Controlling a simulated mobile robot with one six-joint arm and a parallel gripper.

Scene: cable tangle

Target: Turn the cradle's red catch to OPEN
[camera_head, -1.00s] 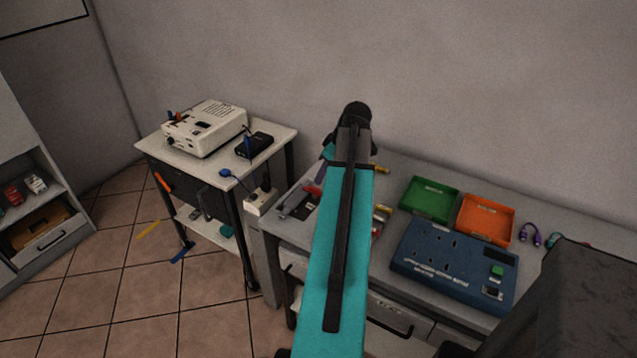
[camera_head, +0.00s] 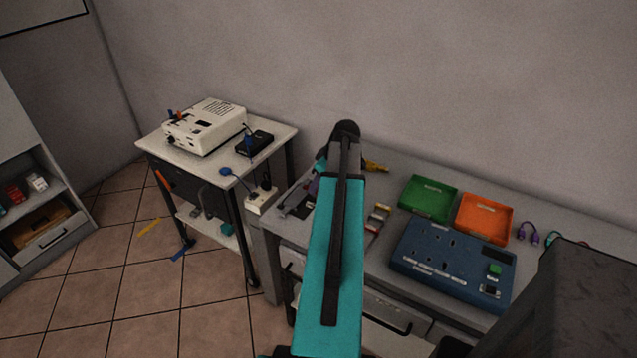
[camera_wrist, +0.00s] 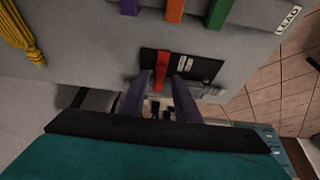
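In the wrist view the red catch (camera_wrist: 161,70) is a narrow bar on a black plate (camera_wrist: 205,68) with small white labels, too small to read surely. The bar points down toward my gripper in the picture. My gripper (camera_wrist: 161,82) is open, with one grey-purple finger on each side of the catch and a gap visible on both sides. I cannot tell whether the fingertips reach down around it. The plate sits on a light grey surface (camera_wrist: 90,60). In the head view my arm hides the catch and gripper.
Purple (camera_wrist: 129,6), orange (camera_wrist: 174,10) and green (camera_wrist: 218,13) strips lie beyond the catch, with a yellow cord bundle (camera_wrist: 22,35) at left. On the bench are a green tray (camera_head: 429,198), orange tray (camera_head: 484,217) and blue panel (camera_head: 450,265). A white instrument (camera_head: 205,127) stands on the side table.

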